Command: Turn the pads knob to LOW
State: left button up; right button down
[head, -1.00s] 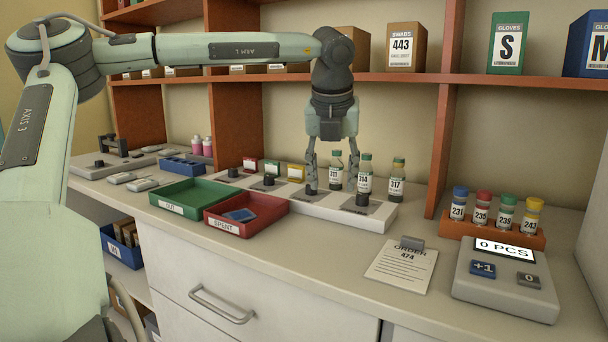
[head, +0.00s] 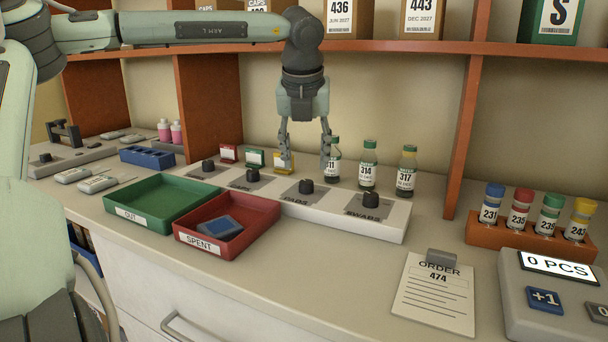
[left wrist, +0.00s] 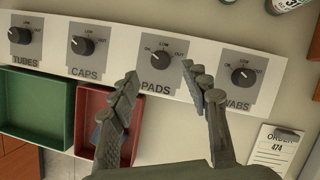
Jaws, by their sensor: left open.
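The pads knob (head: 306,186) is a small black dial on a grey plate of the long white panel (head: 330,213). It also shows in the left wrist view (left wrist: 160,56), above the PADS label, with OK, LOW and OUT marks around it. Its pointer seems turned to the upper left, toward OK, but is too small to be sure. My left gripper (head: 304,160) is open and empty, pointing down above the pads knob. In the left wrist view its fingertips (left wrist: 159,74) are spread to either side of the knob, apart from it. My right gripper is out of view.
The swabs knob (head: 371,200) and caps knob (head: 252,175) flank the pads knob. Several vials, including 314 (head: 368,168), stand close behind the panel. A red SPENT tray (head: 187,238) and green OUT tray (head: 135,215) lie in front. A shelf (head: 400,47) runs above.

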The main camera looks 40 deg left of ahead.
aim_at(306, 181)
pick_arm(q)
jog(key=x, duration=0.5)
jog(key=shift+f, duration=0.1)
jog(key=shift+w+a+f, duration=0.1)
jog(key=shift+w+f, duration=0.05)
jog(key=shift+f, duration=0.2)
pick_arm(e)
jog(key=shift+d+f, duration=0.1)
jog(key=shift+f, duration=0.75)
pick_arm(q)
jog(key=shift+c, duration=0.5)
grip_shut()
